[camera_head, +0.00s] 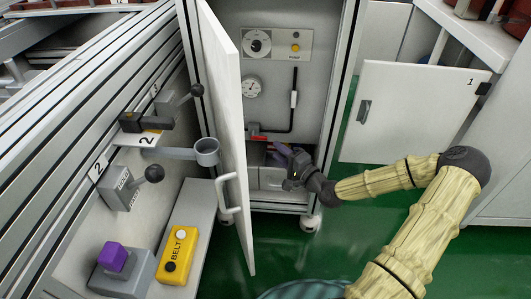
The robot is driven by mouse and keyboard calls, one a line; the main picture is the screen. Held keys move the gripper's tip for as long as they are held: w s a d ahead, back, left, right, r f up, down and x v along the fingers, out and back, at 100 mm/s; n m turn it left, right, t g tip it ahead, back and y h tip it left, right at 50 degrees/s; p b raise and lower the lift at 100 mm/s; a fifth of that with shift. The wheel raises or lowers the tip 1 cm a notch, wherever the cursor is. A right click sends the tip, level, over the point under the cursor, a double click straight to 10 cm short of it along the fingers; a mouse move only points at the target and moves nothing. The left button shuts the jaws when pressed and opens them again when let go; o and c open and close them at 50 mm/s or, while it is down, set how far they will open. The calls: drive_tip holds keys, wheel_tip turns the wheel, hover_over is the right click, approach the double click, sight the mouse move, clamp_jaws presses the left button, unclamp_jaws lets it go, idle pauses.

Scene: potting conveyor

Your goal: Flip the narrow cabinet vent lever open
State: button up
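The narrow cabinet (322,95) stands in the centre with its tall white door (227,110) swung open to the left. Low on its inner back panel a small red lever (259,138) lies roughly level, beside a dark pipe (292,117). I cannot read a label that marks it as the vent lever. My gripper (283,153) reaches in from the right, just below and right of the red lever, and looks apart from it. Its fingers are small and partly hidden by its own body, so their opening is unclear.
A dial panel with an orange button (295,48) and a gauge (251,87) sit higher inside. A cabinet door marked 1 (412,110) is at the right. At left are black-knobbed levers (152,174), a yellow BELT box (178,255) and a purple-topped box (118,262).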

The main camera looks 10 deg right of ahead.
sight(263, 139)
drive_tip(key=shift+d, duration=0.1)
drive_tip(key=shift+w, duration=0.1)
drive_tip(key=b+x, duration=0.5)
drive_tip(key=x, duration=0.2)
drive_tip(key=shift+w, duration=0.15)
idle(0.4)
clamp_jaws()
